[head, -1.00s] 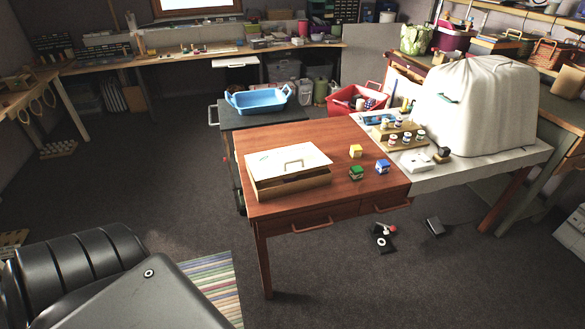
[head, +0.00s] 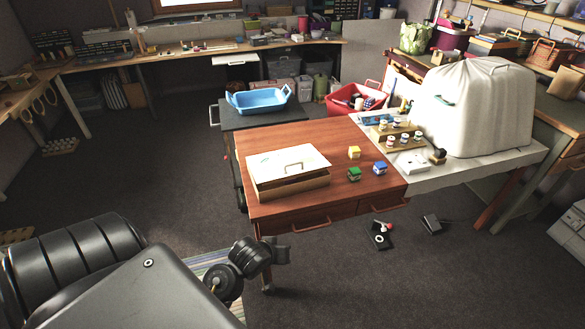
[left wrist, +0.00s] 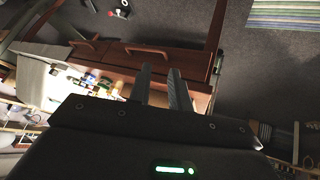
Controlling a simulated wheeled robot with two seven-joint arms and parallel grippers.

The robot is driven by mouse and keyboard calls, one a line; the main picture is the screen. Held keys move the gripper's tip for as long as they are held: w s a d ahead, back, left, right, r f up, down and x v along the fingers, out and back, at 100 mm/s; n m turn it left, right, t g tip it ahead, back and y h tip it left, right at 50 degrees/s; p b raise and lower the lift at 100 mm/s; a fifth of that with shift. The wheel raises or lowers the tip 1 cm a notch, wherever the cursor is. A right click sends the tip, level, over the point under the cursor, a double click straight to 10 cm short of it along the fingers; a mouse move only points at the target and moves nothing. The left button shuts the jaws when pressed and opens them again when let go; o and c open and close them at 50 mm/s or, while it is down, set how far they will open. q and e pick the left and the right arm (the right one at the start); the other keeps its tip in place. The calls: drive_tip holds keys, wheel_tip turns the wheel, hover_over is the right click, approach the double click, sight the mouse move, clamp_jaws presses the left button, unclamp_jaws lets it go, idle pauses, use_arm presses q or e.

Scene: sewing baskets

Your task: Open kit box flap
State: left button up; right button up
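The kit box (head: 290,190) is a wooden box on the left part of the red-brown table. Its pale flap (head: 275,163), with a handle (head: 293,164) on top, lies over the box, with a dark gap under its front edge. My left arm reaches in at the lower left of the head view, its end in front of the table's near-left leg, lower than the tabletop and apart from the box. In the left wrist view, my left gripper (left wrist: 160,68) has its two fingers apart with nothing between them. My right gripper is not in view.
Yellow (head: 354,152), green (head: 354,174) and blue (head: 379,168) blocks stand right of the box. Drawer handles (head: 315,226) jut from the table front. A blue basket (head: 257,100) stands behind, and a white-covered machine (head: 478,108) stands to the right.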

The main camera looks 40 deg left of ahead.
use_arm(q)
drive_tip(key=w+a+r+n+t+y, duration=0.1)
drive_tip(key=w+a+r+n+t, duration=0.2)
drive_tip(key=w+a+n, duration=0.6)
drive_tip(key=n+t, duration=0.4)
drive_tip(key=n, duration=0.4)
approach(291, 164)
drive_tip(key=shift+y, duration=0.3)
drive_tip(key=x, duration=1.1)
drive_tip(key=shift+d+f, duration=0.1)
drive_tip(key=shift+d, duration=0.15)
drive_tip(key=shift+s, duration=0.1)
drive_tip(key=shift+c, duration=0.3)
clamp_jaws()
